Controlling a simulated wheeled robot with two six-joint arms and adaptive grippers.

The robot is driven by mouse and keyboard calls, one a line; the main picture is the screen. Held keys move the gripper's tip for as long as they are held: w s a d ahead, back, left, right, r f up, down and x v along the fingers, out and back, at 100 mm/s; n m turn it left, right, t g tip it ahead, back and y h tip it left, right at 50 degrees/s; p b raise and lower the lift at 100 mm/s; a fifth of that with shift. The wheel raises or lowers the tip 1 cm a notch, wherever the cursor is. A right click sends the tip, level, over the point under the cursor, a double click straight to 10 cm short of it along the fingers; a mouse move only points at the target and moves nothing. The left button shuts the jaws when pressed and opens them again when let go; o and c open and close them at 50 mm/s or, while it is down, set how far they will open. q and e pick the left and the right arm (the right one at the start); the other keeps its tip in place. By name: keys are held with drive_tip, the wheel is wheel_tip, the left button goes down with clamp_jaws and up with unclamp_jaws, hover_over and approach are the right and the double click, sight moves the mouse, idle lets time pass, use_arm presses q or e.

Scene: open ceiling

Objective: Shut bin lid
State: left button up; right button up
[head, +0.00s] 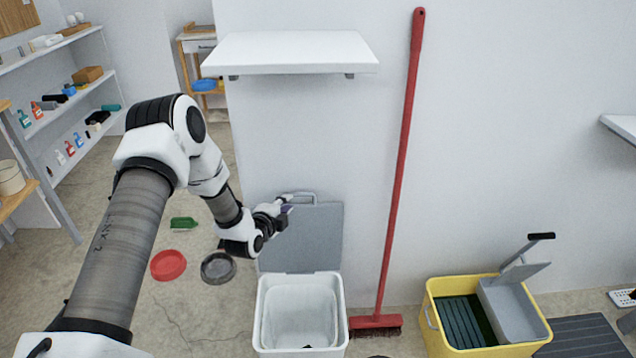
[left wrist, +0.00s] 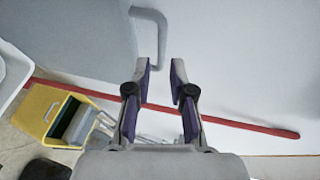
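The white bin (head: 301,313) stands on the floor against the wall, and its inside shows from above. Its grey lid (head: 315,238) is raised upright behind it, with a light grey handle (head: 299,196) at the top edge. My left gripper (head: 287,209) is in front of the upper left part of the lid. In the left wrist view, the left gripper (left wrist: 161,78) is open, and the handle (left wrist: 158,30) reaches down toward the space between its fingertips. I cannot tell whether they touch. The lid (left wrist: 70,40) fills the upper left there. My right gripper does not show.
A red broom (head: 399,180) leans on the wall right of the bin. A yellow mop bucket (head: 485,318) stands farther right. A white wall shelf (head: 290,52) hangs above the lid. Red (head: 168,265) and dark (head: 218,267) round dishes lie on the floor at left.

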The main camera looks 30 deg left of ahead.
sight(296, 195)
use_arm(q)
drive_tip(key=b+x, duration=0.1)
drive_tip(key=x, duration=0.5)
drive_tip(key=shift+w+f, duration=0.15)
drive_tip(key=shift+w, duration=0.65)
clamp_jaws()
